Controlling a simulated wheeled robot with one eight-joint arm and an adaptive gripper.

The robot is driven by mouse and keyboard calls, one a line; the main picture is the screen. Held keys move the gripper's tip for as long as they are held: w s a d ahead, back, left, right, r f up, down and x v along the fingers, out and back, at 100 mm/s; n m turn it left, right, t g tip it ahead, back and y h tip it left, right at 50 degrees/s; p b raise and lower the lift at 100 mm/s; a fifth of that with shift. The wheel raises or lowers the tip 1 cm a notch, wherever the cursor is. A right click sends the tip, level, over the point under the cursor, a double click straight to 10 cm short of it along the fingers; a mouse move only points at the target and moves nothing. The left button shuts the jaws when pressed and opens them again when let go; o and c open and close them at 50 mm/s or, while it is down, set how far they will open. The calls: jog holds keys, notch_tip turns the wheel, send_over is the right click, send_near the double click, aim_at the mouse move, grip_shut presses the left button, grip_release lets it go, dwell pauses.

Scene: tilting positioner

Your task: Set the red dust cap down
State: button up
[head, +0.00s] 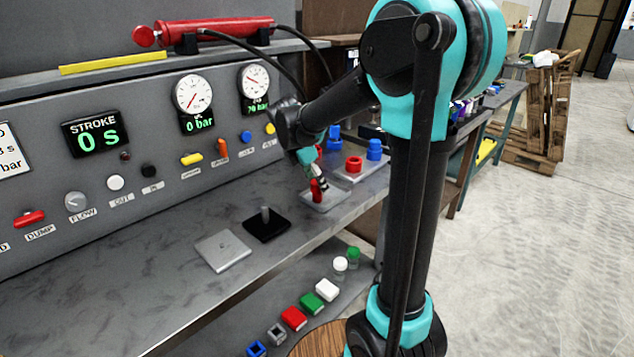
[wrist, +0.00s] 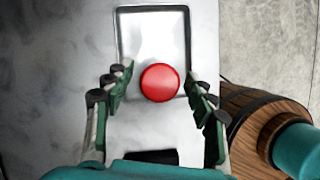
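In the head view a red upright piece (head: 316,190) stands on a small grey plate (head: 335,200), below my gripper (head: 313,170). My gripper (wrist: 160,90) has its fingers on either side of the cap in the wrist view, with a visible gap on both sides. The cap's underside is hidden, so I cannot tell exactly how it rests.
A grey plate (head: 222,251) and a black plate with a peg (head: 266,226) lie on the bench to the left. A tray (head: 345,176) with a red piece (head: 353,164) and blue pieces (head: 375,149) is behind. The control panel (head: 140,150) borders the bench.

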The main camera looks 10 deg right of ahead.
jog(key=shift+r, duration=0.1)
jog(key=v, duration=1.2)
